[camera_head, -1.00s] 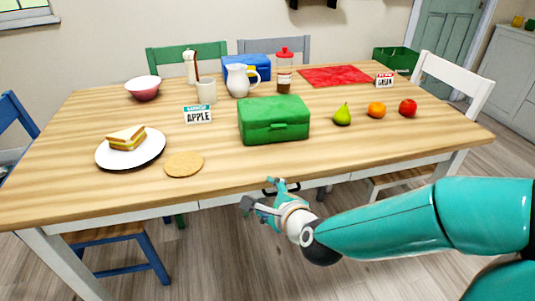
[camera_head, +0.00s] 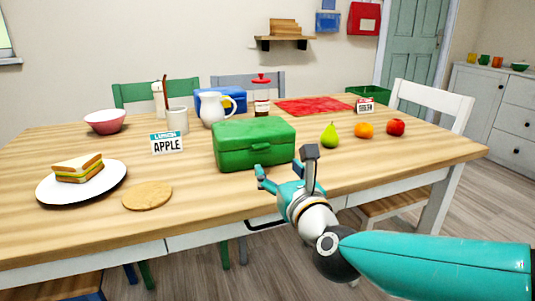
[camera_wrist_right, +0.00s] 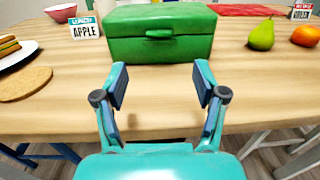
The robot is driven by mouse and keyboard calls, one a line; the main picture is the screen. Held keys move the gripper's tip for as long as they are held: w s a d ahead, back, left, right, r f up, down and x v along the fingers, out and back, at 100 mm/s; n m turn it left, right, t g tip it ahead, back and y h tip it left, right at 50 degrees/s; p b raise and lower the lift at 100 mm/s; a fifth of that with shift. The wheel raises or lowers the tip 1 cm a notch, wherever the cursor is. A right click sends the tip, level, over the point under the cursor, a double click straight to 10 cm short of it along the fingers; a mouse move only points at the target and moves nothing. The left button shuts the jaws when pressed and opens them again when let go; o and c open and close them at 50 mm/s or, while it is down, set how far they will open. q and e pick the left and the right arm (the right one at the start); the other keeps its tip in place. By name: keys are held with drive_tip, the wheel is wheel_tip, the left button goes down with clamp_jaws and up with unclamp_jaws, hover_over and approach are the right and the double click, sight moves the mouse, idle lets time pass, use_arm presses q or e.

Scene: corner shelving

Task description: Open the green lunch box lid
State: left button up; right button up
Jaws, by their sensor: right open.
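The green lunch box (camera_head: 253,147) stands on the table with its lid shut. In the right wrist view the lunch box (camera_wrist_right: 160,48) is straight ahead, with its lid (camera_wrist_right: 160,20) closed and its handle or latch (camera_wrist_right: 160,33) facing me. My right gripper (camera_head: 285,165) is open and empty, just in front of the lunch box and apart from it. In the right wrist view the open jaws (camera_wrist_right: 160,85) frame bare table between them. My left gripper is not in view.
A green pear (camera_head: 330,135), an orange (camera_head: 364,130) and a red apple (camera_head: 396,127) lie right of the box. Left are an "APPLE" card (camera_head: 167,143), a sandwich plate (camera_head: 112,182) and a round mat (camera_head: 147,196). A white pitcher (camera_head: 213,110) stands behind. The table front (camera_head: 200,203) is clear.

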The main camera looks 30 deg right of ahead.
sight(262, 147)
drive_tip(key=x, duration=1)
drive_tip(key=shift+w, duration=0.1)
